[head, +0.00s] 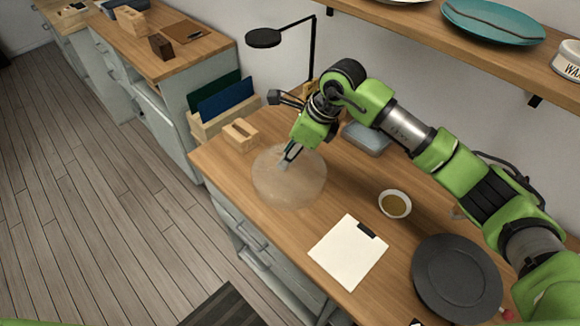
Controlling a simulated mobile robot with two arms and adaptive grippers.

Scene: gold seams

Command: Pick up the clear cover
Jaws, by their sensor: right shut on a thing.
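The clear cover (296,190) is a see-through dome on the wooden worktop, left of the clipboard. The wood shows through it, and its lower edge is faint. My right gripper (285,162) reaches down from the green arm to the top of the cover and is shut on it, at what looks like its knob. I cannot tell whether the cover rests on the wood or is slightly raised. My left gripper is not in view.
A clipboard (347,252), a small bowl of brown stuff (395,205) and a dark plate (457,279) lie to the right. A wooden block (241,135) stands left. A black lamp (264,38) and a grey-blue box (367,139) are behind. A shelf (440,30) overhangs the back.

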